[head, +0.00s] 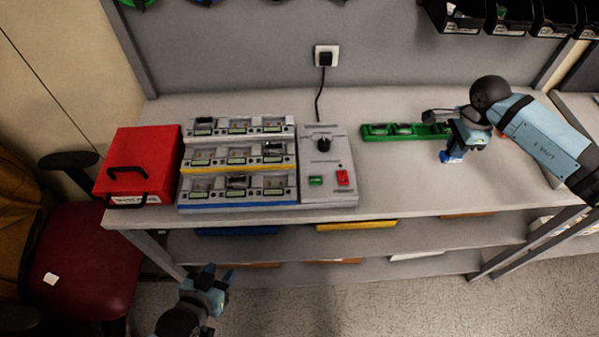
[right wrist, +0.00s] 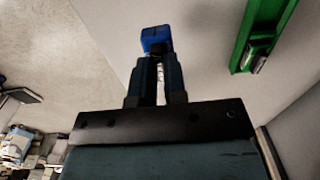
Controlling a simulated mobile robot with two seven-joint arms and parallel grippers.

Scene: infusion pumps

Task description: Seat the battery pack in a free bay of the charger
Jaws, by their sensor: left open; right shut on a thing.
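The charger (head: 240,205) stands on the bench at left, in three stepped tiers of bays with small green displays. Dark blocks sit in one top-left bay (head: 204,124), one middle-right bay (head: 272,148) and one bottom-middle bay (head: 237,182); other bays look empty. My right gripper (head: 454,149) is shut on a small blue piece, seemingly the battery pack (head: 452,157), above the bench's right part. In the right wrist view the blue pack (right wrist: 156,38) sticks out past the fingertips (right wrist: 157,58), which hide its near end. My left gripper (head: 220,273) is open and empty, low before the bench.
A grey control box (head: 325,170) with knob and switches adjoins the charger, its cable running to a wall socket (head: 326,57). A red case (head: 138,165) stands left. Bench between control box and right gripper is clear.

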